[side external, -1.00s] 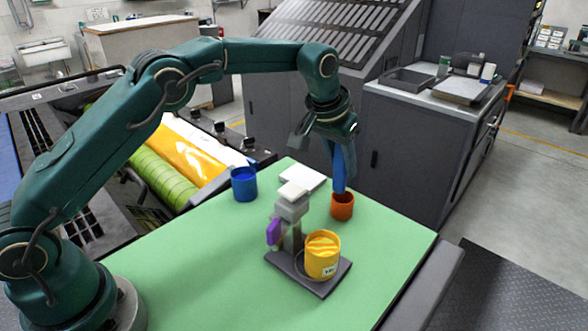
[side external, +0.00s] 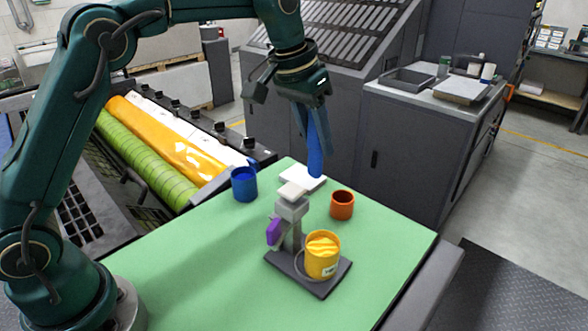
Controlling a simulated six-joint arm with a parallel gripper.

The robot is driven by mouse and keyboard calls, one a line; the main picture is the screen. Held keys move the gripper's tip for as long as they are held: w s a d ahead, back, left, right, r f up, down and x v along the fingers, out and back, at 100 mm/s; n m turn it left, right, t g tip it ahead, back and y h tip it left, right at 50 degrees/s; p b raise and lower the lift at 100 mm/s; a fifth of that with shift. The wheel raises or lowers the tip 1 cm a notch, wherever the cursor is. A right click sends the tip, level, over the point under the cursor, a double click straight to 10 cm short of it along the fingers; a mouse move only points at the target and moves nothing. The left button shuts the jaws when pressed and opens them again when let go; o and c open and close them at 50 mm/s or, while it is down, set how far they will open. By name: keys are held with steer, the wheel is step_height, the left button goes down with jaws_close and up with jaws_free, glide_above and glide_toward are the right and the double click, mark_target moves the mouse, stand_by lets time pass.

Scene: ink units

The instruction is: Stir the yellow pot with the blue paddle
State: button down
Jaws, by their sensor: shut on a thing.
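My gripper (side external: 309,108) is shut on the blue paddle (side external: 315,150), which hangs upright with its lower end in the air. In the picture, the paddle's lower end shows in front of the white block or pad (side external: 301,180), above and left of the orange cup (side external: 342,205). The yellow pot (side external: 322,256) holds yellow ink and stands on the dark base plate of a grey stand (side external: 291,229) with a purple part (side external: 273,231). The paddle is apart from the pot, up and behind it.
A blue cup (side external: 244,184) stands at the back left of the green table (side external: 190,265). The grey stand rises just left of the yellow pot. Printing rollers (side external: 150,140) lie beyond the table's left edge. The table's front left area is clear.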

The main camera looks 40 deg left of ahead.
steer(key=s+d+r+g, duration=0.1)
steer(key=s+d+g, duration=0.1)
steer(key=s+d, duration=0.45)
step_height(320, 180, down, 9)
steer(key=d, duration=0.1)
steer(key=shift+n+h, duration=0.3)
steer(key=shift+n, duration=0.1)
steer(key=shift+w+a+r, duration=0.1)
